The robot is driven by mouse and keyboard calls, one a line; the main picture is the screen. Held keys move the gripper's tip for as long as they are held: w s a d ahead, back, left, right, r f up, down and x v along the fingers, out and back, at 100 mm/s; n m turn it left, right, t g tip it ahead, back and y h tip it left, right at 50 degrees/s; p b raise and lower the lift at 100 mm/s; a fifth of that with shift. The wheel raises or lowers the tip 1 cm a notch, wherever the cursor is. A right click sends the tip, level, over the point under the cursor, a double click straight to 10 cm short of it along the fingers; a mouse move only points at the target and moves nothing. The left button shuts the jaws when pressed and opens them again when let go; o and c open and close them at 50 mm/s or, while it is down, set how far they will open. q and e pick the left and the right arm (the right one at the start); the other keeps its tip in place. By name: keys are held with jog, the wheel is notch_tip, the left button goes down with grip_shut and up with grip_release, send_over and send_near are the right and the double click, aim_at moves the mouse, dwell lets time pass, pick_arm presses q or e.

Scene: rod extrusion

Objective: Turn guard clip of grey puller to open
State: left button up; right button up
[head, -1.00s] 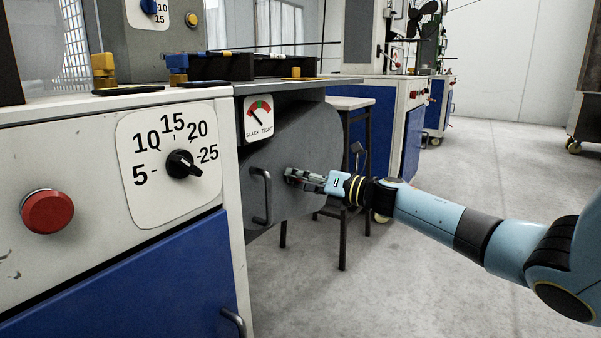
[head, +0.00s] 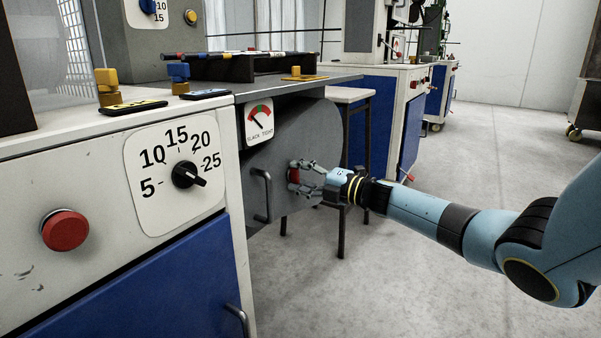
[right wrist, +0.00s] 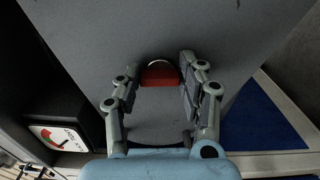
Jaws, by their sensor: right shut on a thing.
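The grey puller's guard (head: 300,130) is a rounded dark grey cover on the side of the machine; its flat face also fills much of the right wrist view (right wrist: 110,40). A small red guard clip (head: 294,174) sits on that face. In the right wrist view the clip (right wrist: 160,75) lies between the two fingertips. My right gripper (head: 301,177) is shut on the clip, one finger on each side of it; it also shows in the right wrist view (right wrist: 158,76). My left gripper is out of view.
A grey handle (head: 263,195) stands out from the guard left of the clip. A slack/tight gauge (head: 258,119) is above. The white cabinet (head: 90,190) with a dial (head: 187,175) and red button (head: 65,230) is at left. A small table (head: 355,97) stands behind my arm.

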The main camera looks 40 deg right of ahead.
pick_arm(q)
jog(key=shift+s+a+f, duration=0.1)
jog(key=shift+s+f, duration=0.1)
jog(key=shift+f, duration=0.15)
pick_arm(e)
jog(key=shift+m, duration=0.6)
jog(key=o, duration=1.2)
jog(key=shift+c, duration=0.2)
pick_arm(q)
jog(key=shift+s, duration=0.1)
pick_arm(e)
jog(key=v, duration=1.2)
